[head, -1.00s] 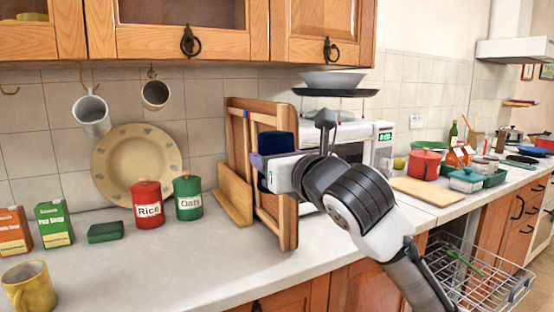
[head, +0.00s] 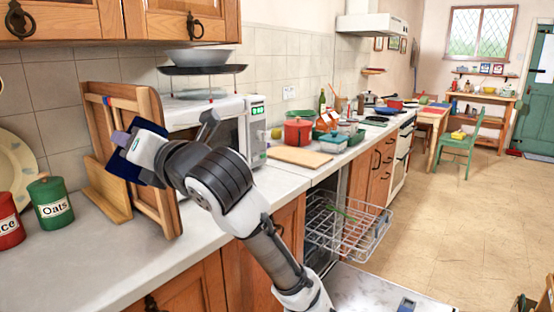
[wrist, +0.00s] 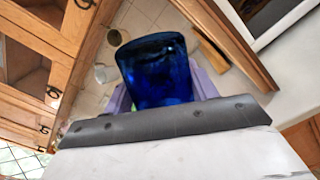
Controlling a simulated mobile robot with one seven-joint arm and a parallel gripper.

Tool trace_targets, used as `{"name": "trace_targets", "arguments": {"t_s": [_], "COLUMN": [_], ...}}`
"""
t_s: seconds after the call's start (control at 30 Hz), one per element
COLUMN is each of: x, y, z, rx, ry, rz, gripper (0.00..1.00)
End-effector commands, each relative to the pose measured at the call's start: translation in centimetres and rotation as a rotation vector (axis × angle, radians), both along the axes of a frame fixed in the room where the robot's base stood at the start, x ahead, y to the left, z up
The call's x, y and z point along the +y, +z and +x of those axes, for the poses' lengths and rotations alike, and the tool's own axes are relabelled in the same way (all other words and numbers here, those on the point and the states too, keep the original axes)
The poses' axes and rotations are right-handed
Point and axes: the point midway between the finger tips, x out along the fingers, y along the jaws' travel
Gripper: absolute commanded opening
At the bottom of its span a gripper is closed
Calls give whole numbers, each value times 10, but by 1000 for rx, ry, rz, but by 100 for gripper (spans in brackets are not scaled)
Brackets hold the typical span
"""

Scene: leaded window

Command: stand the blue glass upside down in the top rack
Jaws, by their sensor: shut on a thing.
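The dark blue glass (wrist: 158,70) is held between the purple fingers of my gripper (wrist: 165,88), filling the middle of the wrist view. In the head view the blue glass (head: 128,172) shows partly behind my gripper (head: 122,146), above the counter and in front of the wooden rack. I cannot tell which end of the glass points up. The top rack (head: 345,232) is a wire basket pulled out of the dishwasher, below counter level, right of my arm. A thin green item (head: 345,212) lies in it.
A wooden rack (head: 160,190) stands close by my gripper. The microwave (head: 257,130) with a stand and bowl above is behind my arm. A chopping board (head: 299,157) lies on the counter. The lowered dishwasher door (head: 370,290) is below the rack, with open floor to the right.

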Motion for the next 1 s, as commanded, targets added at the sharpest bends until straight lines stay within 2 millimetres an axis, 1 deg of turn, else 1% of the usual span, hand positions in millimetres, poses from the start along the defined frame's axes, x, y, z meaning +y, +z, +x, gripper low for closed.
{"name": "trace_targets", "arguments": {"t_s": [0.1,0.7,1.0], "x": [1,0,-1], "y": [3,0,-4], "z": [0,1,1], "rx": [116,737,924], "ry": [4,2,2], "rz": [92,574,723], "gripper": [24,24,24]}}
